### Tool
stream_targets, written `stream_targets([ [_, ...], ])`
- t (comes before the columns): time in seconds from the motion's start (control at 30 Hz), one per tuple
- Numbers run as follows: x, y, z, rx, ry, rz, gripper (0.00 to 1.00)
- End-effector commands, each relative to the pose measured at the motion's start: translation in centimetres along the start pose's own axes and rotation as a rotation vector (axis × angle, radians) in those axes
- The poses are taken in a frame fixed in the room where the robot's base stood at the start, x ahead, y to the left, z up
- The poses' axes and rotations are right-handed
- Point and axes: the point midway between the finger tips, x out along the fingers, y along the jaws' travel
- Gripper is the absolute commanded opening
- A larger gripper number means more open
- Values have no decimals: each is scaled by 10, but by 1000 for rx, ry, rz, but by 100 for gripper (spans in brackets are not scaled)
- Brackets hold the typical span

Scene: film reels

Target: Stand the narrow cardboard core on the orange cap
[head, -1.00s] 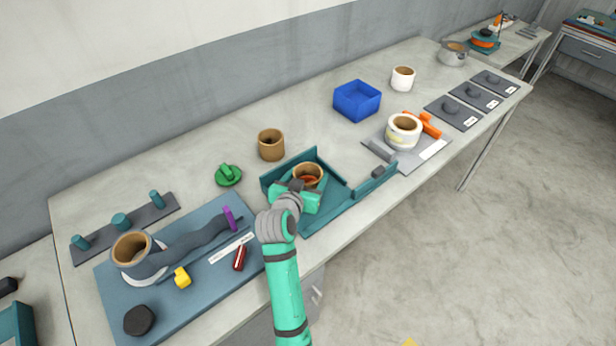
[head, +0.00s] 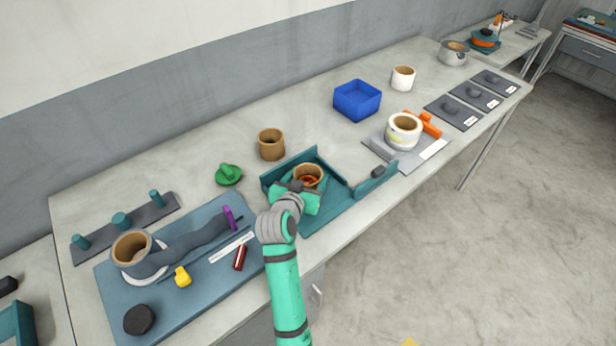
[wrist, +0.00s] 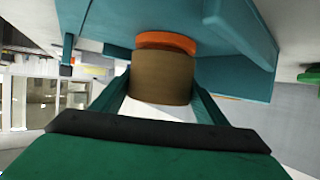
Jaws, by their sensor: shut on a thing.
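The narrow brown cardboard core (head: 309,170) is upright inside the teal tray in the head view. My gripper (head: 302,187) is shut on it; in the wrist view the core (wrist: 161,80) sits between my two fingers. The orange cap (wrist: 166,42) shows in the wrist view as a disc right at the core's far end, lined up with it and seemingly touching. In the head view some orange (head: 311,181) shows through the core's open top. Whether the core's weight rests on the cap cannot be told.
The teal tray (head: 338,205) has raised walls close around the core. Another brown core (head: 271,145) and a green knobbed part (head: 229,174) stand behind left. A blue bin (head: 357,100) and a taped roll (head: 404,131) are to the right. A blue board (head: 205,268) lies left.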

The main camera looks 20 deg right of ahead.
Motion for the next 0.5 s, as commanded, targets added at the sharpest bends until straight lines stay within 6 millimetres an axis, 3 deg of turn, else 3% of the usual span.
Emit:
stream_targets([
  [0.43, 3, 0, 8, 0, 0, 0, 45],
  [0.47, 3, 0, 8, 0, 0, 0, 69],
  [0.5, 3, 0, 7, 0, 0, 0, 75],
])
